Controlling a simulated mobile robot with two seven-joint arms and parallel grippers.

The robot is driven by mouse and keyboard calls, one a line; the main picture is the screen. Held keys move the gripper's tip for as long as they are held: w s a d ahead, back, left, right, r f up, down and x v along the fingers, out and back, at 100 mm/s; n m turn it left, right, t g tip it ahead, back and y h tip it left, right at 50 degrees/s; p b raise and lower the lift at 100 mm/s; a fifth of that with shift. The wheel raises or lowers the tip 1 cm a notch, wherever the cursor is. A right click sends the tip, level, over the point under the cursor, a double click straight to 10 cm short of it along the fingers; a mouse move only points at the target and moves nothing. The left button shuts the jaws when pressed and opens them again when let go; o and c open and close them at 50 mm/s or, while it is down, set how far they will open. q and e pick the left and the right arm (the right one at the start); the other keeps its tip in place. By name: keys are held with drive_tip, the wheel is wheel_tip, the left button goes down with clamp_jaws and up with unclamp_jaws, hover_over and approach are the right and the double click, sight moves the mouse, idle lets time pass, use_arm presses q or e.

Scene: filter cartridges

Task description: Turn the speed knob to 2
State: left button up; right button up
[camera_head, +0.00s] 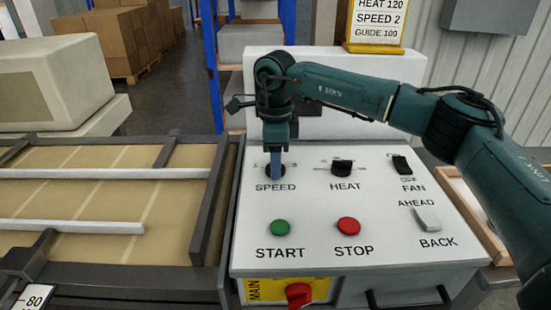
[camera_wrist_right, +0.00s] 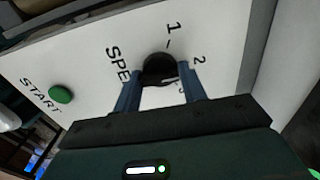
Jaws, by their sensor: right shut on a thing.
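The black speed knob (camera_head: 268,171) sits on the white sloped control panel (camera_head: 310,205) above the label SPEED. My right gripper (camera_head: 276,166) comes down on it from above, and its blue fingers hide much of the knob. In the right wrist view the knob (camera_wrist_right: 159,68) lies between the two fingertips of the gripper (camera_wrist_right: 160,74), which is shut on it. The marks 1 and 2 show beside the knob there; a third is partly hidden by a finger. I cannot tell which number the knob points to. A yellow-framed sign (camera_head: 377,22) reads SPEED 2. My left gripper is not in view.
To the right are the HEAT knob (camera_head: 342,167), the FAN switch (camera_head: 401,164) and a grey AHEAD/BACK switch (camera_head: 428,219). Below are the green START button (camera_head: 280,228), the red STOP button (camera_head: 348,227) and a red main switch (camera_head: 299,295). A railed conveyor (camera_head: 75,195) stands left.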

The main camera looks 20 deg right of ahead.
drive_tip(key=shift+r, duration=0.1)
drive_tip(key=o, duration=1)
wheel_tip(320, 180, up, 13)
drive_tip(key=shift+r, duration=0.1)
idle(0.3)
